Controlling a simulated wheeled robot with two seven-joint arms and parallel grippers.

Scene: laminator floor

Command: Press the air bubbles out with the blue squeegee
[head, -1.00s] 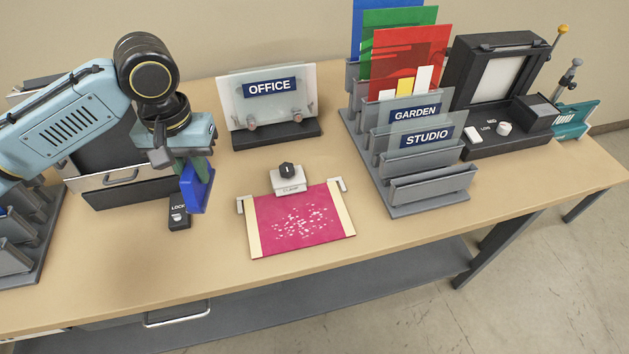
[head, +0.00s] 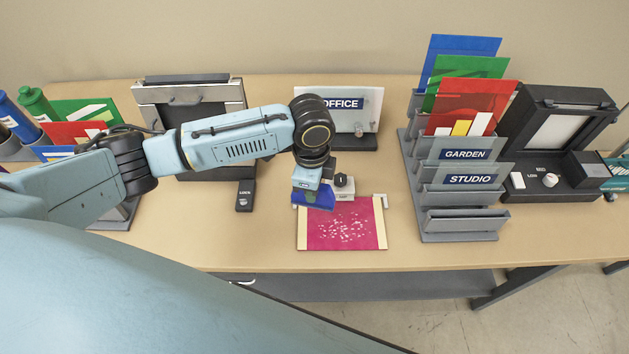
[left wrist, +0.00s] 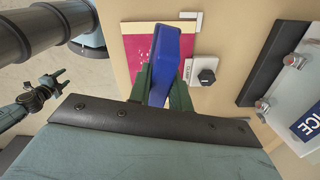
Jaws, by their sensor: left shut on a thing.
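My left gripper (head: 312,184) is shut on the blue squeegee (head: 311,198) and holds it over the upper left part of the magenta sheet (head: 345,240). In the left wrist view the squeegee (left wrist: 166,62) sits between the dark green fingers. I cannot tell whether its edge touches the sheet. Pale bubble specks (head: 345,225) cover the sheet's middle, with cream strips at both sides. A white clamp block (head: 345,190) with a black knob is at its back edge, partly hidden by the gripper. My right gripper (left wrist: 58,80) shows in the left wrist view, apparently open and empty, away from the table.
The OFFICE sign (head: 362,110) on its stand is behind the clamp. A grey rack (head: 460,228) with coloured sheets and signs stands to the right. A black switch box (head: 245,196) lies to the left. The table in front of the sheet is clear.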

